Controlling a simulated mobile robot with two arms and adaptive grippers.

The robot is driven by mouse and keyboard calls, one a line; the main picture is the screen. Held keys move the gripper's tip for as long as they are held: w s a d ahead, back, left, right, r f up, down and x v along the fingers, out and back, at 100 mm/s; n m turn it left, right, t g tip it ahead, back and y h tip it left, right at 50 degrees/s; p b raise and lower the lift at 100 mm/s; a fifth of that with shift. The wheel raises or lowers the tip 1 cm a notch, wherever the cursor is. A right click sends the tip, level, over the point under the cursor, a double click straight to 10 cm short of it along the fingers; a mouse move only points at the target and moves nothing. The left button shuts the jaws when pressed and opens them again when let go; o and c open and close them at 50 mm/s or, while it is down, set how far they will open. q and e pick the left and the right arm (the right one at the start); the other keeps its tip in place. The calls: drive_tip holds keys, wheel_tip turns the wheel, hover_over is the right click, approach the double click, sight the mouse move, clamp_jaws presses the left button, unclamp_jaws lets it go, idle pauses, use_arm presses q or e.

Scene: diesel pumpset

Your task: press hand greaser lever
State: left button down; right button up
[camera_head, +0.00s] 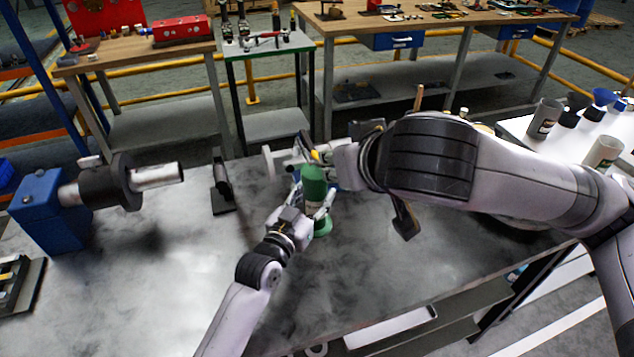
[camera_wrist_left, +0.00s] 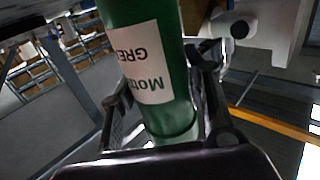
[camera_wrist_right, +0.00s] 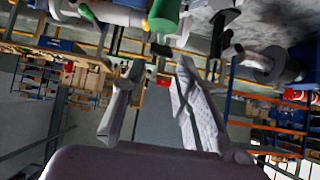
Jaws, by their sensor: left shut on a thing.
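The hand greaser is a green cylinder (camera_head: 314,188) standing about upright over the grey table. Its white label with dark letters (camera_wrist_left: 148,62) shows in the left wrist view. My left gripper (camera_head: 316,210) is shut around the lower part of the green body, one finger on each side. My right gripper (camera_head: 305,155) is at the greaser's top, coming from the right. In the right wrist view its two fingers (camera_wrist_right: 150,78) are apart with nothing between them, and the green body (camera_wrist_right: 164,15) is beyond them at the top edge. I cannot clearly make out the lever.
A blue block with a dark round fitting and grey shaft (camera_head: 108,186) is at left on the table (camera_head: 130,285). A small dark stand (camera_head: 222,188) is left of the greaser. Grey cups (camera_head: 545,117) stand at far right.

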drive_tip(key=w+r+g+h, duration=0.1)
drive_tip(key=w, duration=0.1)
drive_tip(key=w+g+h, duration=0.1)
drive_tip(key=w, duration=0.2)
drive_tip(key=w+r+g+h, duration=0.1)
drive_tip(key=w+g, duration=0.1)
drive_tip(key=w, duration=0.1)
drive_tip(key=shift+w+a+r, duration=0.15)
drive_tip(key=shift+a+r, duration=0.15)
drive_tip(key=shift+a, duration=0.1)
clamp_jaws()
wheel_tip(320, 180, up, 10)
drive_tip(key=a+g, duration=0.2)
drive_tip(key=g, duration=0.3)
drive_tip(key=shift+w+a+g, duration=0.15)
drive_tip(key=shift+g, duration=0.15)
